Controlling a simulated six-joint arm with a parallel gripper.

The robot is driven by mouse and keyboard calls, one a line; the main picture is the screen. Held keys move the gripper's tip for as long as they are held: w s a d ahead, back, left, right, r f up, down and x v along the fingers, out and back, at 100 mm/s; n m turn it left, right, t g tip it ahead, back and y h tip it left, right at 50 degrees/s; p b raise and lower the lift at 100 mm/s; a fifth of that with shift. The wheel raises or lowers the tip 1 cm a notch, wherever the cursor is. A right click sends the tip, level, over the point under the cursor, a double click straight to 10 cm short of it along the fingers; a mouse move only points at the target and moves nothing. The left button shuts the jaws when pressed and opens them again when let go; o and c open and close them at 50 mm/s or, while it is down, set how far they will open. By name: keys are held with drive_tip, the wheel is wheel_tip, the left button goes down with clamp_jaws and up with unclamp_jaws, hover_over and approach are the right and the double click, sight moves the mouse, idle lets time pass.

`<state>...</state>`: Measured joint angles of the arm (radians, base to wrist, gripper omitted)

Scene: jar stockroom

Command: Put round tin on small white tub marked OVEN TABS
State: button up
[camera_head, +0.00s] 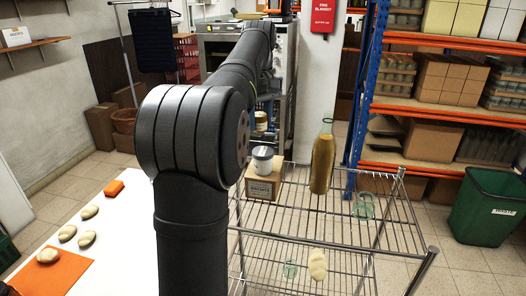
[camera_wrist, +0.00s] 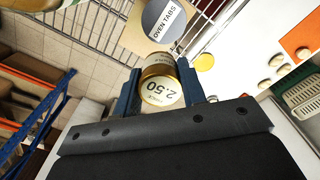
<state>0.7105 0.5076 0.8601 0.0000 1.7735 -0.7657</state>
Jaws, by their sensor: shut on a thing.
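The round tin (camera_wrist: 163,90) has gold rims and a cream end marked 2.50. It sits between the blue fingers of my gripper (camera_wrist: 158,70), which is shut on it. The small white tub (camera_head: 263,160) with a grey lid stands upright on a cardboard box on the wire rack.
The cardboard box (camera_head: 262,187) stands at the rack's (camera_head: 300,217) back left. A tall brown-filled bottle (camera_head: 322,162) stands to its right, with a clear glass jar (camera_head: 363,206) further right. A white table (camera_head: 95,256) with rolls lies left. A green bin (camera_head: 488,207) stands right.

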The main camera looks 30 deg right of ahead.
drive_tip(key=s+d+r, duration=0.1)
drive_tip(key=s+r, duration=0.2)
drive_tip(key=s, duration=0.4)
drive_tip(key=s+d+r, duration=0.1)
drive_tip(key=s+r, duration=0.3)
drive_tip(key=s, duration=0.3)
hover_over(263, 151)
drive_tip(key=shift+m, duration=0.3)
wheel_tip(263, 151, down, 7)
drive_tip(key=shift+r, duration=0.1)
drive_tip(key=shift+f, duration=2.1)
drive_tip(key=shift+f, duration=0.15)
drive_tip(key=o, duration=1)
wheel_tip(263, 151, up, 12)
drive_tip(key=shift+r, duration=0.2)
